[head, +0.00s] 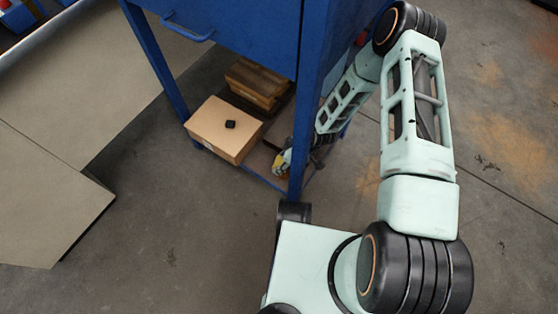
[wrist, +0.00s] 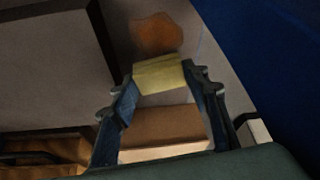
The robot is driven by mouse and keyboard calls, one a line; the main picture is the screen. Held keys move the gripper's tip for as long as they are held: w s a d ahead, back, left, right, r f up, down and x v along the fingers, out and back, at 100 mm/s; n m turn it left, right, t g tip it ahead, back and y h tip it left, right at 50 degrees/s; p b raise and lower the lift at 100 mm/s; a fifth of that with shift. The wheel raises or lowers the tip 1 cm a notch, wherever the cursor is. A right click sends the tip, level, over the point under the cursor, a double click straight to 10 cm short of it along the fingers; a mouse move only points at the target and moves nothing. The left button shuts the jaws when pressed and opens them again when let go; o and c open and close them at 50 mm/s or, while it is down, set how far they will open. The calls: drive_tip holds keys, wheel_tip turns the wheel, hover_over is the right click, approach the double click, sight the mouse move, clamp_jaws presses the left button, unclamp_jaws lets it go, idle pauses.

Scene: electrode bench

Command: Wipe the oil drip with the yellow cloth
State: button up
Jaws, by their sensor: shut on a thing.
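The yellow cloth (wrist: 159,74) is pinched between the two fingertips of my gripper (wrist: 163,80) in the wrist view. The oil drip (wrist: 158,35) is an orange-brown patch on a grey surface, just beyond the cloth in that picture. Whether the cloth touches that surface cannot be told. In the head view a bit of yellow (head: 281,162) shows at the end of my arm, low beside the blue bench leg. My gripper is partly hidden there, and the oil drip is not visible in that view.
The blue bench (head: 240,40) hangs overhead. Its front leg (head: 309,95) stands close to my arm.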

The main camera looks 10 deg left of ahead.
drive_tip(key=shift+s+d+f, duration=0.1)
drive_tip(key=shift+s+d, duration=0.4)
drive_tip(key=shift+d, duration=0.3)
drive_tip(key=shift+s+d+f, duration=0.1)
drive_tip(key=shift+s+d, duration=0.4)
drive_tip(key=shift+d, duration=0.25)
drive_tip(key=shift+s+d+r, duration=0.1)
drive_tip(key=shift+s+d, duration=0.25)
drive_tip(key=shift+d, duration=0.5)
drive_tip(key=shift+s+d+r, duration=0.1)
drive_tip(key=shift+s+d, duration=0.25)
drive_tip(key=shift+d, duration=0.5)
drive_tip(key=shift+w+a+r, duration=0.1)
drive_tip(key=shift+w+a, duration=0.15)
drive_tip(key=shift+a, duration=0.5)
drive_tip(key=shift+w+a+r, duration=0.1)
drive_tip(key=shift+w+a, duration=0.1)
drive_tip(key=shift+a, duration=0.55)
drive_tip(key=shift+w+a, duration=0.25)
drive_tip(key=shift+a, duration=0.5)
drive_tip(key=shift+w+a+r, duration=0.1)
drive_tip(key=shift+w+a, duration=0.3)
drive_tip(key=shift+a, duration=0.45)
drive_tip(key=shift+w+a, duration=0.35)
drive_tip(key=shift+a, duration=0.45)
drive_tip(key=shift+w, duration=0.1)
